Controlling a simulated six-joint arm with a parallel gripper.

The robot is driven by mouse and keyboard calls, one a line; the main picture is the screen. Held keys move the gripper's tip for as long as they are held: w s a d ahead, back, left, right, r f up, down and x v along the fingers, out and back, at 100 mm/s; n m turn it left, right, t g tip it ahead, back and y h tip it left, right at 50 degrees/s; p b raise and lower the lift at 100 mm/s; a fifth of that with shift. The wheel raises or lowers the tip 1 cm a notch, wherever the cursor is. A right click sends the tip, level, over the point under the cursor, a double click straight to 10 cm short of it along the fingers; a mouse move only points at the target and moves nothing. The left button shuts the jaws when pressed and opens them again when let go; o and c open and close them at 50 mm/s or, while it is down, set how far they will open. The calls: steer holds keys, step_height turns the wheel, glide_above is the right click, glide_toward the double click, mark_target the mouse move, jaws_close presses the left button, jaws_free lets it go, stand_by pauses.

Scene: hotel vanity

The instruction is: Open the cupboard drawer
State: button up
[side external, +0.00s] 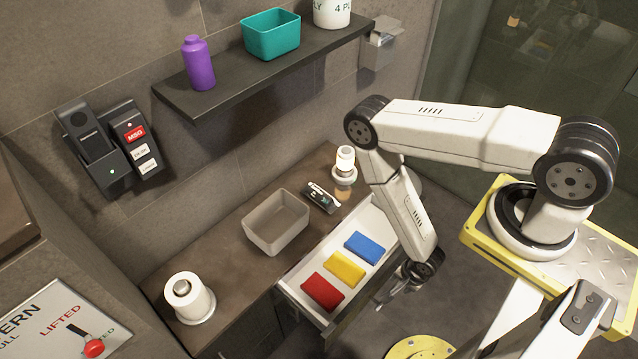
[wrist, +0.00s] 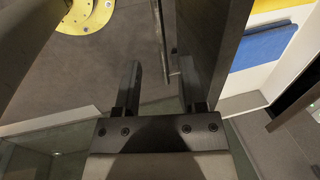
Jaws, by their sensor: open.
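The cupboard drawer (side external: 292,289) stands pulled out from the dark vanity, its white inside showing in the side view. In it lie a red block (side external: 323,291), a yellow block (side external: 345,267) and a blue block (side external: 363,247). My gripper (side external: 392,297) is low, just outside the drawer's dark front. In the wrist view my gripper (wrist: 158,75) is open, its two dark fingers apart. The drawer front (wrist: 210,45) and its thin handle (wrist: 169,45) are close to the fingers. I cannot tell whether they touch the handle.
A shelf (side external: 260,75) hangs above. A yellow round base (side external: 420,348) is on the floor.

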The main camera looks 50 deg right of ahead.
steer(key=shift+s+r, duration=0.25)
steer(key=shift+r, duration=1.05)
steer(key=w+r+n, duration=0.9)
steer(key=w+r, duration=0.8)
steer(key=r, duration=0.3)
step_height(320, 180, up, 21)
steer(key=s+n, duration=0.2)
steer(key=n, duration=0.7)
steer(key=shift+s+d, duration=0.25)
steer(key=shift+d, duration=0.1)
